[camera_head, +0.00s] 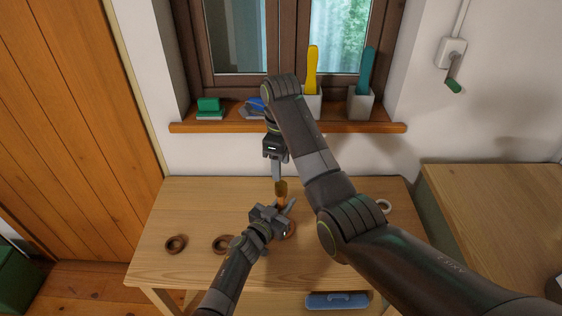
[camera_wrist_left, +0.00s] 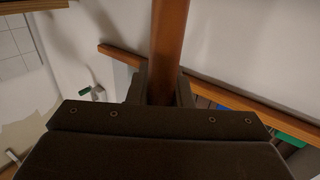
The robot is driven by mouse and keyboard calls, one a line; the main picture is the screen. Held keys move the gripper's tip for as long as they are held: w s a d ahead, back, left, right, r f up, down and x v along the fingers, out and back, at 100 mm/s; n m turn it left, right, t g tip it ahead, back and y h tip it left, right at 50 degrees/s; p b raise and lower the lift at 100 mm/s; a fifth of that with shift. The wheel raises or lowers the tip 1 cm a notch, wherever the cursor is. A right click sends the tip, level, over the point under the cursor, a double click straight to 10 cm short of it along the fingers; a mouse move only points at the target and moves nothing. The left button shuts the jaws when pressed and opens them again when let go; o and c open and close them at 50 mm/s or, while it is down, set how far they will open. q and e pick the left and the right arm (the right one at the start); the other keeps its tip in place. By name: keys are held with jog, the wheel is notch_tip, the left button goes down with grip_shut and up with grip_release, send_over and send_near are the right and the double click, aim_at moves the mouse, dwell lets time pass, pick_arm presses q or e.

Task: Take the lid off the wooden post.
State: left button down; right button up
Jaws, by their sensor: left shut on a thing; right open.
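The wooden post (camera_head: 282,201) stands on the table, a thin orange-brown upright. A darker golden-brown piece at its top, probably the lid (camera_head: 281,187), is small and partly covered. My left gripper (camera_head: 284,208) is shut on the post below that piece. In the left wrist view the reddish-brown post (camera_wrist_left: 168,40) runs up between the fingers; its top is out of that view. My right gripper (camera_head: 277,172) is open and points down, its fingers just above or around the top piece; I cannot tell whether they touch it. The post's foot is mostly hidden behind my left gripper.
On the table (camera_head: 190,205) lie a brown ring (camera_head: 175,244), another brown ring (camera_head: 222,244) and a pale ring (camera_head: 384,206). The windowsill (camera_head: 235,127) behind holds pots with tools.

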aim_at(281, 184)
jog(key=shift+f+m, duration=0.25)
jog(key=shift+m, duration=0.15)
notch_tip(281, 184, down, 8)
jog(key=shift+r, duration=0.2)
jog(key=shift+c, duration=0.2)
